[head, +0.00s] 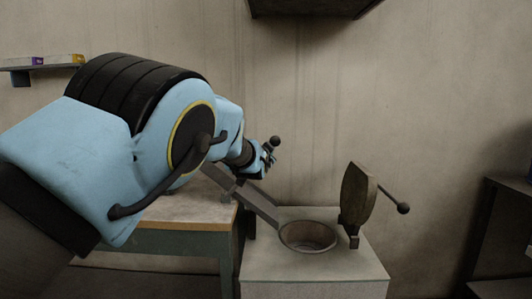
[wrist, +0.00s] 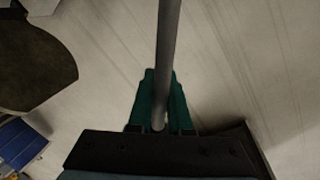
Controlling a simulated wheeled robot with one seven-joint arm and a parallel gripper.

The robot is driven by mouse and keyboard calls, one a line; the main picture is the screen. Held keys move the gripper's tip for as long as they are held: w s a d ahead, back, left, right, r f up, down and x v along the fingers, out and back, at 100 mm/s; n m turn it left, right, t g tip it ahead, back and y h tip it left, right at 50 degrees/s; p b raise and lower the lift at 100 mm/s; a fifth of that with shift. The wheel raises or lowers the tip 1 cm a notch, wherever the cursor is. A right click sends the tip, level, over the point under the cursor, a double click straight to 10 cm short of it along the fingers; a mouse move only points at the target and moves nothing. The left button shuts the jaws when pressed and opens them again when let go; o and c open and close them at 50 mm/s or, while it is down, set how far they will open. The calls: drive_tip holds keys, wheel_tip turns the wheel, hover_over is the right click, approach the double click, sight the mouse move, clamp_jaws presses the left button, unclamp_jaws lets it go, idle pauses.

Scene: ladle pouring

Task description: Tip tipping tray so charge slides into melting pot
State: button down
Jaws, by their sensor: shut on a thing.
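The tipping tray (head: 261,205) is a dark grey channel that slopes down to the right, its lower end at the rim of the melting pot (head: 308,237). The pot is a round metal opening in a pale block, and no charge can be made out in it or on the tray. My gripper (head: 265,161) is up behind the tray's upper part, by a dark ball knob (head: 275,142). In the wrist view the green fingers of my gripper (wrist: 159,92) are shut on a grey rod handle (wrist: 168,45). My arm hides part of the tray's upper end.
The pot's round lid (head: 357,195) stands open at the right of the pot, its ball-ended handle (head: 403,208) sticking out right. A workbench (head: 185,212) stands left of the pot block (head: 315,272). A dark shelf unit (head: 505,235) is far right, and a dark box hangs above.

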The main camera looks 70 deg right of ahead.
drive_tip(key=shift+s+f, duration=0.2)
drive_tip(key=shift+s, duration=0.15)
drive_tip(key=c, duration=1.1)
unclamp_jaws()
drive_tip(key=shift+o, duration=1.3)
drive_tip(key=shift+w+r, duration=0.1)
drive_tip(key=shift+w, duration=0.05)
drive_tip(key=b+v, duration=0.3)
drive_tip(key=v, duration=0.7)
drive_tip(key=shift+a, duration=0.35)
